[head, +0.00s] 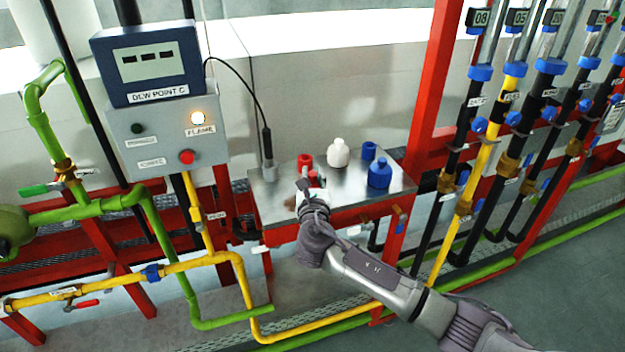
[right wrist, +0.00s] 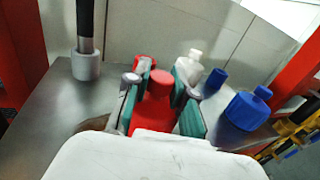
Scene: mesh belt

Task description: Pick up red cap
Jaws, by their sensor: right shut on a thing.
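A red bottle (right wrist: 152,117) with a narrower top stands between the fingers of my right gripper (right wrist: 158,92) in the right wrist view. The green finger pads are on either side of it, and the gripper is shut on it. In the head view my right gripper (head: 309,182) is over the metal table, hiding most of the red bottle (head: 314,177). A separate short red cap (head: 304,160) stands just behind it. In the right wrist view this cap (right wrist: 143,63) is partly hidden behind the left finger and the bottle. My left gripper is not in view.
On the metal table (head: 270,205) a white bottle (head: 338,153), a blue cap (head: 368,150) and a blue bottle (head: 379,173) stand to the right. A black probe in a grey holder (head: 267,160) stands at the left. Pipes and red frames surround the table.

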